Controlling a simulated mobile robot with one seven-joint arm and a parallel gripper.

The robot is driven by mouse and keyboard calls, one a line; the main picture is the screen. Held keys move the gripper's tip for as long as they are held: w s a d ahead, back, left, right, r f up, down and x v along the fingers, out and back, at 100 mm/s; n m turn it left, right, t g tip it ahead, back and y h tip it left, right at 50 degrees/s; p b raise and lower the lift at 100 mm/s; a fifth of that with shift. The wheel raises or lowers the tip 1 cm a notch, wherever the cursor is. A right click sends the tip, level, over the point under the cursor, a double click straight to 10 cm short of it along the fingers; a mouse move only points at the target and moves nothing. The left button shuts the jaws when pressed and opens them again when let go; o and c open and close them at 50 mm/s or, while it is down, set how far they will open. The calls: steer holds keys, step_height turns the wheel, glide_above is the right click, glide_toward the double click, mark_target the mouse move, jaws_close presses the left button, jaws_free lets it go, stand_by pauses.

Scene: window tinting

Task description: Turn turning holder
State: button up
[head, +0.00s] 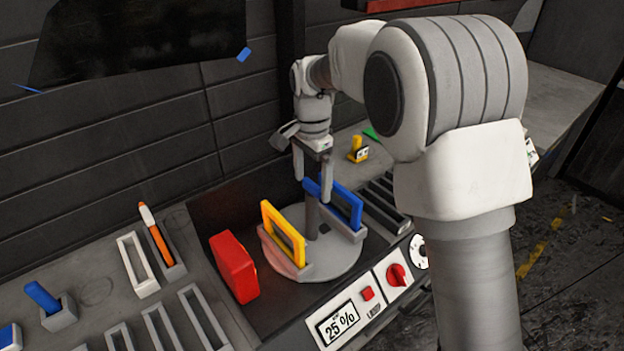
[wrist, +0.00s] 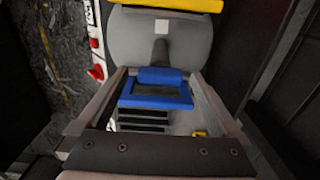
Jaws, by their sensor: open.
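The turning holder is a round grey disc (head: 318,262) with an upright post (head: 311,218). A yellow frame (head: 283,233) stands in its near-left slot and a blue frame (head: 345,207) in its right slot. My gripper (head: 312,190) points down over the holder's back side, open and empty, with its fingertips near the post and the blue frame. In the wrist view the blue frame (wrist: 156,90) shows between the spread fingers, with the disc (wrist: 190,40) beyond and the yellow frame (wrist: 175,4) at the top edge. I cannot tell whether a finger touches the blue frame.
A red block (head: 233,267) stands left of the disc. A panel with a 25 % display (head: 339,322) and a red knob (head: 397,275) lies in front. Slotted racks flank the disc. A small yellow item (head: 358,150) sits behind to the right. The dark wall is close behind.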

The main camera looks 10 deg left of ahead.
steer(key=shift+c, duration=0.2)
jaws_close()
stand_by(0.4)
